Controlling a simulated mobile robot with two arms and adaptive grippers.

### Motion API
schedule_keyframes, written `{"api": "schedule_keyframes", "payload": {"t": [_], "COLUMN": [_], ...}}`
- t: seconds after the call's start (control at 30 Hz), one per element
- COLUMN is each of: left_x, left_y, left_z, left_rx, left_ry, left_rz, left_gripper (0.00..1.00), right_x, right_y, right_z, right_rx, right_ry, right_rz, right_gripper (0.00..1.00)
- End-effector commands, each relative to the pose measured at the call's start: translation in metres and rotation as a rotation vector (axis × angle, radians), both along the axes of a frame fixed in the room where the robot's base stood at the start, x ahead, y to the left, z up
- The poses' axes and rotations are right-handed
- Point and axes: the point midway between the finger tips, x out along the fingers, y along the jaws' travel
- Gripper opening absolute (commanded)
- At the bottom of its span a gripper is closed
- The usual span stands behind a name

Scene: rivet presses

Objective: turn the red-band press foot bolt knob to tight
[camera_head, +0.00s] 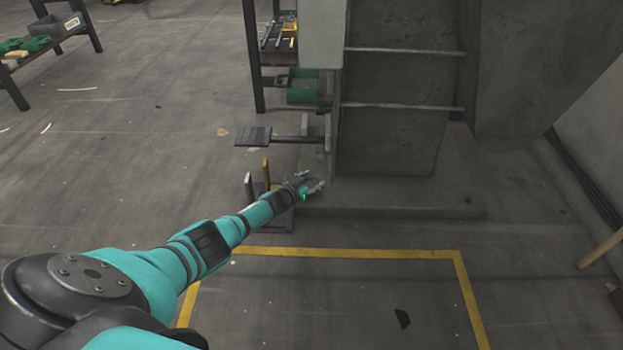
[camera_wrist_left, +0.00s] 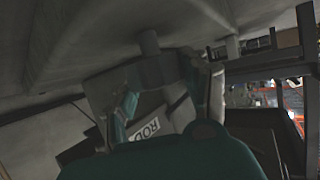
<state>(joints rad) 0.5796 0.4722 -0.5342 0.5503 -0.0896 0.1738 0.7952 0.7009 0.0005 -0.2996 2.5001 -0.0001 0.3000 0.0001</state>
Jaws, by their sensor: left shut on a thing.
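The press (camera_head: 390,120) is a large grey-green machine at the upper right of the head view, on a low base plate (camera_head: 400,200). No red band shows on it. My left gripper (camera_head: 312,188) is low at the left front corner of this base. In the left wrist view a dark grey knob (camera_wrist_left: 152,70) on a short stem sits between my fingers, and the gripper is shut on it. The knob is hidden in the head view, and its turn position cannot be told. My right gripper is not in view.
A foot pedal (camera_head: 254,137) sticks out left of the press, above my forearm. A small stand with upright posts (camera_head: 266,174) is close beside my wrist. A green bin (camera_head: 303,86) hangs behind. The floor inside the yellow line (camera_head: 345,253) is mostly clear.

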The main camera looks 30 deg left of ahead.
Motion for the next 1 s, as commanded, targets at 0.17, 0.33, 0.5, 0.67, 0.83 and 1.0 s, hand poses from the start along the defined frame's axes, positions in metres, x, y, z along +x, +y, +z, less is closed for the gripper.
{"api": "schedule_keyframes", "payload": {"t": [0.17,0.33,0.5,0.67,0.83,1.0], "left_x": [0.001,0.001,0.002,0.001,0.001,0.001], "left_y": [0.004,0.004,0.003,0.003,0.002,0.002], "left_z": [-0.001,-0.001,0.0,0.001,0.001,0.002], "left_rx": [0.004,0.003,0.0,0.0,0.0,0.0], "left_ry": [-0.003,-0.003,-0.004,-0.003,-0.003,-0.003], "left_rz": [-0.102,-0.181,-0.236,-0.266,-0.276,-0.276], "left_gripper": [0.14,0.14,0.14,0.14,0.14,0.14], "right_x": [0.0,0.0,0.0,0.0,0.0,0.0], "right_y": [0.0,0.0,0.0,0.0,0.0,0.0], "right_z": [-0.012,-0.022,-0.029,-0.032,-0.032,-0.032], "right_rx": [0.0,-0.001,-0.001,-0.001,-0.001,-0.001], "right_ry": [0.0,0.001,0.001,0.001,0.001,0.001], "right_rz": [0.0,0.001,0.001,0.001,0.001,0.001], "right_gripper": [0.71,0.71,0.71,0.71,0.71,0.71]}}
